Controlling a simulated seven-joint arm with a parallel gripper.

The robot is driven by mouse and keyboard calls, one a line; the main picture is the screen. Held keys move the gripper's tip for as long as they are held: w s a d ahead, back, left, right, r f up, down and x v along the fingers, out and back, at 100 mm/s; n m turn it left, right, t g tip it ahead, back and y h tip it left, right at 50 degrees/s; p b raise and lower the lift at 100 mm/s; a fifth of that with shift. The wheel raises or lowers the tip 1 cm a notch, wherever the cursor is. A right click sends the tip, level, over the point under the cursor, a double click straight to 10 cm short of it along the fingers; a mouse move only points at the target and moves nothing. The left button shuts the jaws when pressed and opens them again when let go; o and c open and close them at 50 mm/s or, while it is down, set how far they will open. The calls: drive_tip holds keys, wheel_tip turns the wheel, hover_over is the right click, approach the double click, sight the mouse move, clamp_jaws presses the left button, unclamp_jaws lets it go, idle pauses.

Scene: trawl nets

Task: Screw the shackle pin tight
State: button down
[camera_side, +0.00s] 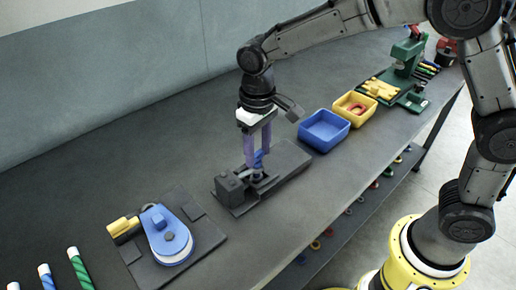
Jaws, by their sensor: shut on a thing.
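My gripper (257,160) points straight down over a dark grey fixture (290,159) near the middle of the bench. Its purple fingers are shut on a small blue piece, which looks like the shackle pin (259,156). The pin sits at the fixture, beside a dark block (230,187). The shackle itself is mostly hidden by the fingers and too small to make out. I cannot tell how far the pin is screwed in.
A blue bin (324,131), which looks empty, and a yellow bin (354,109) with a red item stand right of the fixture. A green press-like tool (407,57) stands farther back. A blue pulley block (166,235) lies on a plate at front left. Bench between is clear.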

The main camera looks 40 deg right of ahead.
drive_tip(key=m, duration=0.5)
drive_tip(key=shift+a+r+m, duration=0.1)
drive_tip(key=shift+r+m, duration=0.1)
drive_tip(key=shift+m, duration=0.1)
drive_tip(key=m, duration=0.4)
drive_tip(key=shift+w+a, duration=0.1)
drive_tip(key=m, duration=0.5)
drive_tip(key=shift+w+r, duration=0.1)
drive_tip(key=m, duration=0.4)
drive_tip(key=shift+w+m, duration=0.1)
drive_tip(key=shift+m, duration=0.2)
drive_tip(key=m, duration=0.6)
drive_tip(key=shift+w, duration=0.1)
drive_tip(key=m, duration=0.5)
drive_tip(key=shift+w+m, duration=0.1)
drive_tip(key=shift+m, duration=0.3)
